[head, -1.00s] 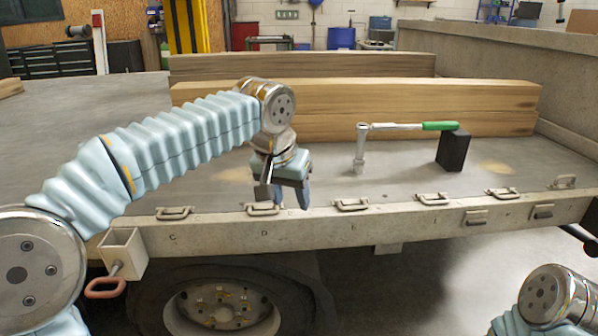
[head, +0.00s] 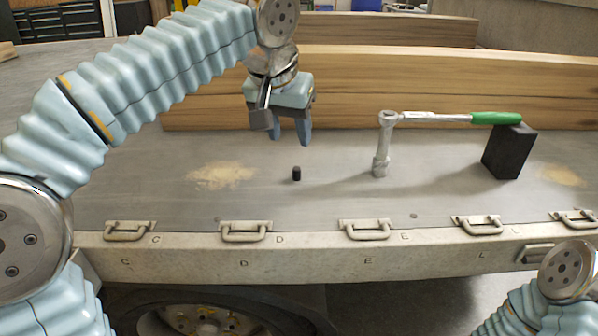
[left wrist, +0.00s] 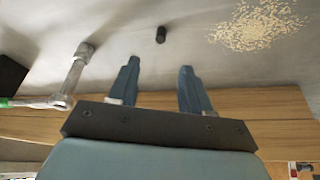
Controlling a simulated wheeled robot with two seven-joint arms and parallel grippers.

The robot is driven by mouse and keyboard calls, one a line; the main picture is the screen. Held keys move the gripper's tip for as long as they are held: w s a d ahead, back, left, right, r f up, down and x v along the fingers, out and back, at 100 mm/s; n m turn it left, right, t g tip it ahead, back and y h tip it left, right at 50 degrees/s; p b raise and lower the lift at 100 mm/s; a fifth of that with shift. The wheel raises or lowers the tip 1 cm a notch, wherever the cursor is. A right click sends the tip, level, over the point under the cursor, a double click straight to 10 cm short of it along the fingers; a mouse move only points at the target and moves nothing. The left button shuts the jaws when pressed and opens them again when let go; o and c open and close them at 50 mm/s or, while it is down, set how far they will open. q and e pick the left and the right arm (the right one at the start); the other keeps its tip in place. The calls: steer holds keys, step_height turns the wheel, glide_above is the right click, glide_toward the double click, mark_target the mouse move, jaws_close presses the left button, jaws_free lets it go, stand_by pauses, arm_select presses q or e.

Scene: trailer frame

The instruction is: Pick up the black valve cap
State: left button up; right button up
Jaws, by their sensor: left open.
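The black valve cap (head: 297,173) is a small dark cylinder standing on the grey trailer bed (head: 130,190). In the left wrist view the cap (left wrist: 161,34) shows beyond the fingertips, roughly between them sideways. My left gripper (head: 290,140) is open and empty, held above the bed a little above and behind the cap. Its two blue fingers (left wrist: 156,75) are apart in the left wrist view, and the cap is not between them. My right arm shows only in part at the lower right, and its gripper is out of view.
A socket wrench with a green handle (head: 495,118) stands right of the cap, its handle resting on a black block (head: 509,150). Wooden beams (head: 350,85) lie behind. Latch handles (head: 245,231) line the front edge. Sawdust (head: 222,175) lies left of the cap.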

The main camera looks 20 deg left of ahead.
arm_select(q)
glide_above(296, 169)
steer(key=s, duration=0.2)
step_height(296, 169, down, 4)
steer(key=shift+w+f+b, duration=0.1)
steer(key=shift+f+b, duration=0.05)
steer(key=shift+b, duration=0.25)
steer(key=x, duration=0.1)
steer(key=b+x, duration=0.1)
steer(key=x, duration=0.3)
steer(key=shift+a+f+b, duration=0.1)
steer(key=shift+f+b, duration=0.25)
jaws_close()
